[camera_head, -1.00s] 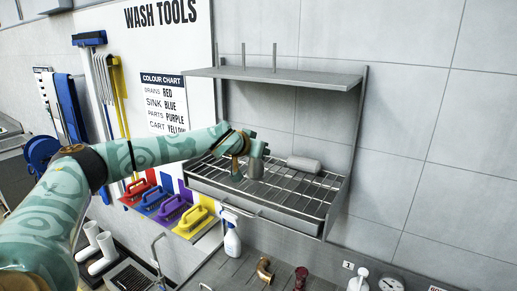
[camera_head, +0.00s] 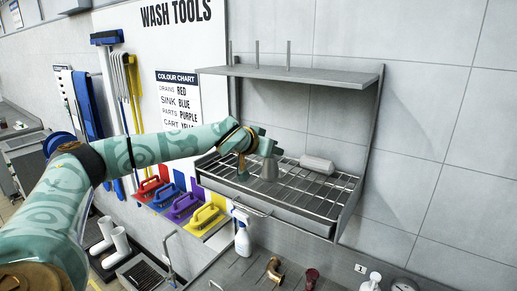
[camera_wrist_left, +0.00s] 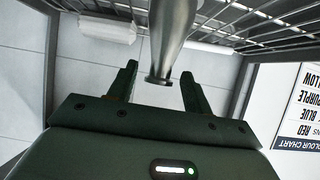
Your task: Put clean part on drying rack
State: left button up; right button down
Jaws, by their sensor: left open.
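The drying rack (camera_head: 300,212) is a wall-mounted metal wire shelf. A grey tapered metal part (camera_head: 269,170) stands upright on its wires, and a lying pale grey cylinder (camera_head: 317,164) is to its right. My left gripper (camera_head: 264,149) is at the top of the tapered part. In the left wrist view, the fingers of my left gripper (camera_wrist_left: 158,88) are open, with the narrow end of the tapered part (camera_wrist_left: 174,35) between them and a gap on each side. The pale cylinder (camera_wrist_left: 106,29) also shows there. My right gripper is not in view.
A flat metal shelf (camera_head: 300,74) hangs above the rack. Several coloured brushes (camera_head: 184,205) hang on the wash tools board to the left. A spray bottle (camera_head: 242,238) and brass fittings (camera_head: 274,270) are below the rack.

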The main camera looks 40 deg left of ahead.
pick_arm(q)
jog(key=b+v, duration=0.1)
jog(key=v, duration=0.7)
jog(key=shift+s, duration=0.2)
jog(key=shift+r, duration=0.1)
jog(key=shift+d, duration=0.1)
